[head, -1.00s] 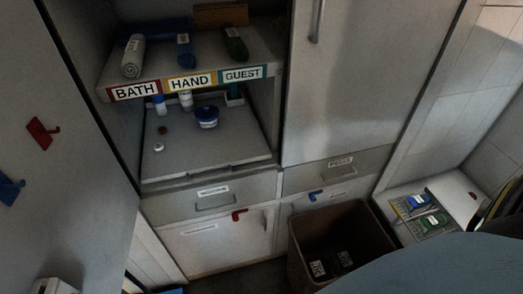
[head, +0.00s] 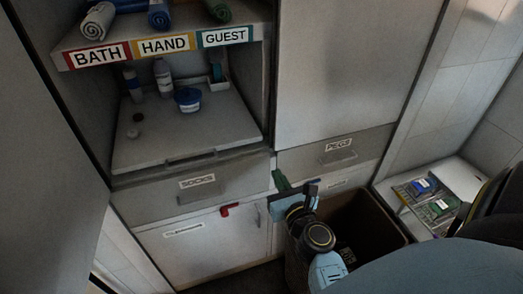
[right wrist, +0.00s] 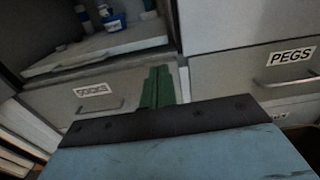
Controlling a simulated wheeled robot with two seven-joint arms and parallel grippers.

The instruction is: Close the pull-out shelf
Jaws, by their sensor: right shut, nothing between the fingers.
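The pull-out shelf (head: 225,118) is a pale flat board with a handle slot along its front edge. It sits in the cabinet bay under the towel shelf, extended to about the cabinet front. It carries a blue-lidded tub (head: 187,99), bottles (head: 163,76) and small round items. It also shows at the upper left of the right wrist view (right wrist: 120,40). My right gripper (head: 280,181) has green fingers, shut and empty, in front of the cabinet, below and right of the shelf. The fingers also show in the right wrist view (right wrist: 158,87). My left gripper is not in view.
The towel shelf (head: 165,45) labelled BATH, HAND, GUEST is above. The SOCKS drawer (head: 150,200) and PEGS drawer (head: 310,157) are below and to the right. A brown bin (head: 385,220) stands beside my right gripper. A tall door (head: 50,190) flanks the left.

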